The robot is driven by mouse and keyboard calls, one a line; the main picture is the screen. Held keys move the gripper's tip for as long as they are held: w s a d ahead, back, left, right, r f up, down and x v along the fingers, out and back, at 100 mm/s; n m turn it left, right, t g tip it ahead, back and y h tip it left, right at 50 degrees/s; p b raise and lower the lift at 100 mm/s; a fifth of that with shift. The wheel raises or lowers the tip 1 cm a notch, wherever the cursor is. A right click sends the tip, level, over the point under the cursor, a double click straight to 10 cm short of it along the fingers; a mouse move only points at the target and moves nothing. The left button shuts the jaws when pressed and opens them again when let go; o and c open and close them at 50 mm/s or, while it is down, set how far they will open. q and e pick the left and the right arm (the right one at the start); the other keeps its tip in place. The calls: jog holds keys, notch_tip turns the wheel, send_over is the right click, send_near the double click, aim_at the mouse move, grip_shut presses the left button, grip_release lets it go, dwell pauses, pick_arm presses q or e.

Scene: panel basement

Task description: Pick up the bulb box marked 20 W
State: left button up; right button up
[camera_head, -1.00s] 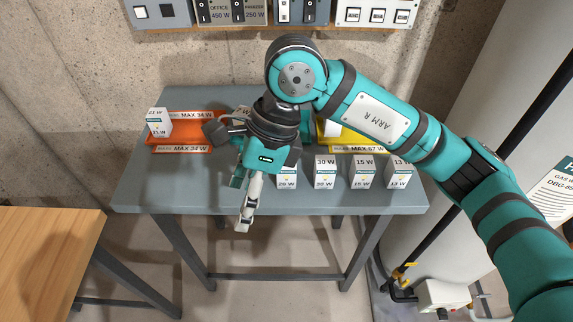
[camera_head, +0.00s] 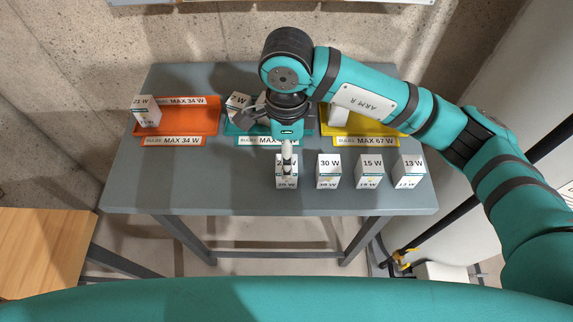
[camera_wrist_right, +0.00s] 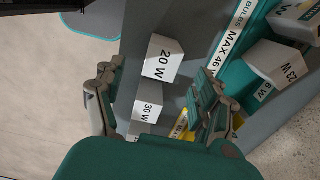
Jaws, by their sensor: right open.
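The bulb box marked 20 W (camera_head: 287,181) stands upright at the left end of the front row on the grey table (camera_head: 200,196). It is white, and its top label is partly hidden by my right gripper. My right gripper (camera_head: 288,160) points down over it in the head view. In the right wrist view the 20 W box (camera_wrist_right: 163,58) shows in the gap ahead of my open right fingers (camera_wrist_right: 156,85), which hold nothing. I cannot tell whether a finger touches it. My left gripper is out of view.
Boxes marked 30 W (camera_head: 328,171), 15 W (camera_head: 369,171) and 13 W (camera_head: 409,171) stand to the right in the row. Behind are orange (camera_head: 200,126), teal (camera_head: 235,129) and yellow (camera_head: 385,124) trays holding boxes. The table's front left is clear.

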aim_at(281, 183)
notch_tip(281, 183, down, 3)
jog(key=shift+w+p, duration=0.1)
jog(key=shift+p, duration=0.2)
jog(key=shift+f, duration=0.55)
jog(key=shift+f+p, duration=0.25)
jog(key=shift+p, duration=0.15)
notch_tip(281, 183, down, 4)
jog(key=shift+r+p, duration=0.15)
jog(key=shift+p, duration=0.75)
jog(key=shift+f, duration=0.5)
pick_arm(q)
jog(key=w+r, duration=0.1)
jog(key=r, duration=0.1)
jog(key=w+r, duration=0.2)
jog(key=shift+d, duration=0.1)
pick_arm(e)
jog(key=c, duration=1.2)
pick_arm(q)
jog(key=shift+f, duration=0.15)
pick_arm(e)
jog(key=shift+r, duration=0.1)
jog(key=shift+c, duration=0.2)
